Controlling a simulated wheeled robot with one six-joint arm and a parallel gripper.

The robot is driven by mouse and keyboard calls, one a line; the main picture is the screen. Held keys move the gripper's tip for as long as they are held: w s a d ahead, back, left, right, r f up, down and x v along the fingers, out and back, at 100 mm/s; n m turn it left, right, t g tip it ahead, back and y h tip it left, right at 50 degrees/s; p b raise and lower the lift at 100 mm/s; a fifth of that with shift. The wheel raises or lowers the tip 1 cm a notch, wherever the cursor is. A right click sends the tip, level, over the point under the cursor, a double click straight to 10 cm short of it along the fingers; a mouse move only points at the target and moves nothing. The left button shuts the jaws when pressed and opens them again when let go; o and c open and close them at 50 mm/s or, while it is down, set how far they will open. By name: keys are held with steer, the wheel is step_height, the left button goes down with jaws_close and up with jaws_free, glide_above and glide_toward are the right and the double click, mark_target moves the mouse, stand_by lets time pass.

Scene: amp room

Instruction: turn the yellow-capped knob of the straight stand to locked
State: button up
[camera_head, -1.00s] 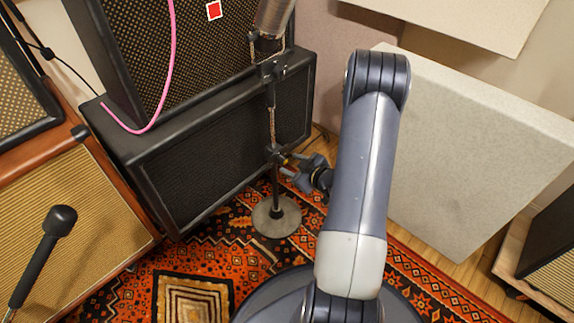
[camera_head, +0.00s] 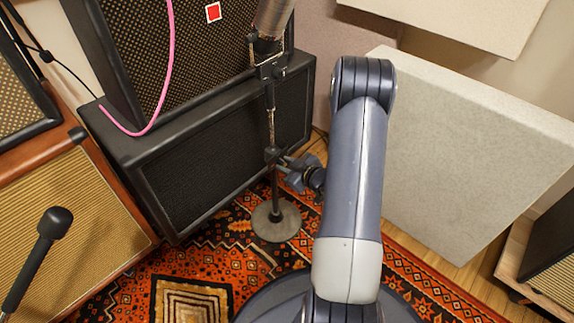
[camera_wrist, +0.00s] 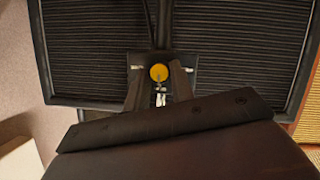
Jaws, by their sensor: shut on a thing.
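The straight stand (camera_head: 272,130) rises upright from a round grey base (camera_head: 276,219) on the rug, in front of the black speaker cabinets. Its yellow-capped knob (camera_wrist: 159,73) shows in the wrist view, between my gripper's two fingertips. My gripper (camera_wrist: 159,84) is shut on the knob. In the head view my gripper (camera_head: 287,164) reaches the stand's middle from the right; the knob itself is too small and covered to make out there. A microphone (camera_head: 273,17) sits at the stand's top.
A black cabinet (camera_head: 220,140) stands close behind the stand, with another cabinet on it and a pink cable (camera_head: 168,70) hanging down. A pale panel (camera_head: 470,150) leans at the right. Another microphone (camera_head: 45,240) stands at the lower left. Patterned rug covers the floor.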

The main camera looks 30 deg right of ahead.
jaws_close()
steer(key=shift+r+p, duration=0.1)
steer(key=shift+p, duration=0.25)
steer(key=m+p, duration=0.1)
steer(key=y+p, duration=0.1)
steer(key=p, duration=0.1)
steer(key=shift+d+r+m+g, duration=0.2)
steer(key=shift+m+g, duration=0.1)
steer(key=shift+m, duration=0.1)
steer(key=m+y+p, duration=0.1)
steer(key=m+p, duration=0.1)
steer(key=m+y+p, duration=0.1)
steer(key=p, duration=0.1)
steer(key=shift+w+d+f+m+g+y, duration=0.2)
steer(key=shift+m+g+y, duration=0.1)
steer(key=shift+m, duration=0.1)
steer(key=m+y, duration=0.1)
steer(key=m, duration=0.1)
steer(key=m+y+p, duration=0.1)
steer(key=shift+d+f+m, duration=0.1)
steer(key=shift+f+m, duration=0.25)
steer(key=shift+m, duration=0.05)
steer(key=shift+f+m+y+b, duration=0.1)
steer(key=shift+m+y+b, duration=0.4)
steer(key=shift+m+y, duration=0.9)
steer(key=shift+m+h, duration=0.3)
steer(key=shift+m, duration=0.1)
